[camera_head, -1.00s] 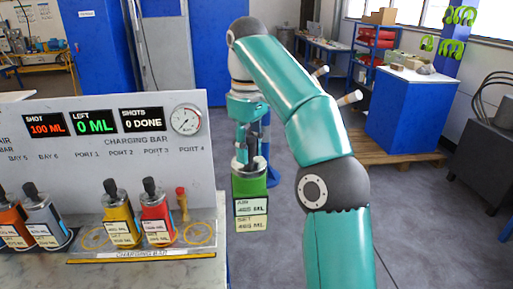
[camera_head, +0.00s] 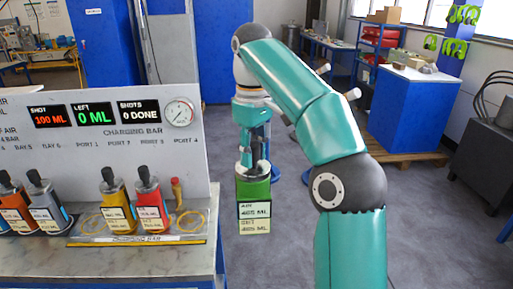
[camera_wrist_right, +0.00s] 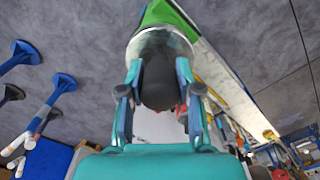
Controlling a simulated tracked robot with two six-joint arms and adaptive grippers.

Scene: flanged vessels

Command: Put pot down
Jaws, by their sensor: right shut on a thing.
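My right gripper (camera_head: 253,150) is shut on the green pot (camera_head: 254,190) by its dark neck. The pot hangs upright in the air, just to the right of the bench end. Its label reads AIR 465 ML and SET 465 ML. In the right wrist view, the fingers of my right gripper (camera_wrist_right: 158,92) stand on both sides of the black knob of the pot (camera_wrist_right: 162,45), with its silver collar and green body beyond. The charging bar (camera_head: 140,240) lies on the bench and holds a yellow pot (camera_head: 118,210) and a red pot (camera_head: 150,206). My left gripper is out of view.
The panel (camera_head: 110,150) shows SHOT 100 ML, LEFT 0 ML, SHOTS 0 DONE and a round gauge (camera_head: 179,113). Orange (camera_head: 14,212) and grey (camera_head: 46,208) pots stand at left.

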